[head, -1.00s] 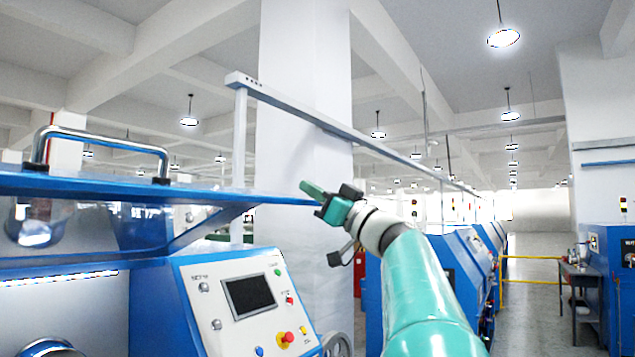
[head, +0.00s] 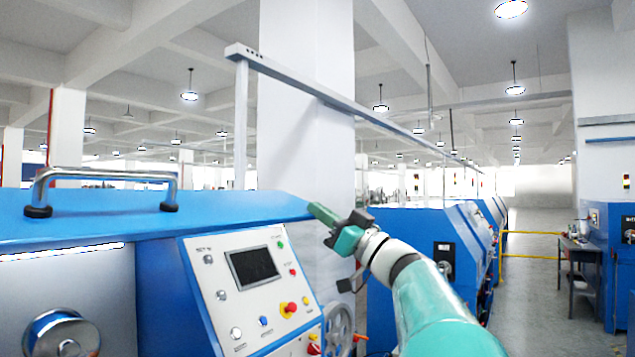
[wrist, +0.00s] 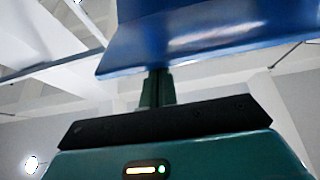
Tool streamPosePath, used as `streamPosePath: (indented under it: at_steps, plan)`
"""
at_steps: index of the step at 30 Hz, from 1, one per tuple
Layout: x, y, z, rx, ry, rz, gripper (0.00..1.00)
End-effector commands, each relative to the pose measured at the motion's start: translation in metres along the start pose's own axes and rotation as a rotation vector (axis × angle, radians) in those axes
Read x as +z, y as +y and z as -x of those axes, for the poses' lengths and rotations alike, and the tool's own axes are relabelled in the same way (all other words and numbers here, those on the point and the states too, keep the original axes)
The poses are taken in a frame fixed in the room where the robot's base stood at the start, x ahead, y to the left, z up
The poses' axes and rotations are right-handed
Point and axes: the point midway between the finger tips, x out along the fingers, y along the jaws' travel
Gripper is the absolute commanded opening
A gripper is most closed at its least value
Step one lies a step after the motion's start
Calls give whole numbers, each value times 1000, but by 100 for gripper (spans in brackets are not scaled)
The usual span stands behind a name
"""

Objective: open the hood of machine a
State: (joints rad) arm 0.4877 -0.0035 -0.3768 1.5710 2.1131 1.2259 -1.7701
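Machine a (head: 165,290) stands at the left in the head view, with a blue hood (head: 230,208) on top. The hood lies low over the machine, its upper face showing, with no clear gap beneath it. A chrome handle (head: 105,173) with black feet is fixed on the hood. My gripper (head: 322,213) is at the hood's right end, touching or very near its edge. In the wrist view the fingers (wrist: 156,88) look pressed together, their tips hidden at the hood's blue edge (wrist: 200,55). I see nothing held between them.
A control panel (head: 253,267) with screen and buttons faces front below the hood, with a handwheel (head: 338,328) beside it. A white pillar (head: 300,120) stands behind. More blue machines (head: 425,235) line the aisle.

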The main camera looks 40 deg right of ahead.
Motion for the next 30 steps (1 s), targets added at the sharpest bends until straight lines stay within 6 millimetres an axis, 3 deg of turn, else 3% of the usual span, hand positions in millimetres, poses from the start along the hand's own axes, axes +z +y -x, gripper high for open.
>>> streamPosePath:
  at_steps: [1,6,11,23,30]
  plan:
    - [16,0,8,2,-6,-10,0]
    - [54,0,32,0,-6,-8,0]
    - [68,-2,43,0,-1,-5,0]
    - [68,-2,44,0,1,-1,0]
    - [44,-4,43,-3,2,2,0]
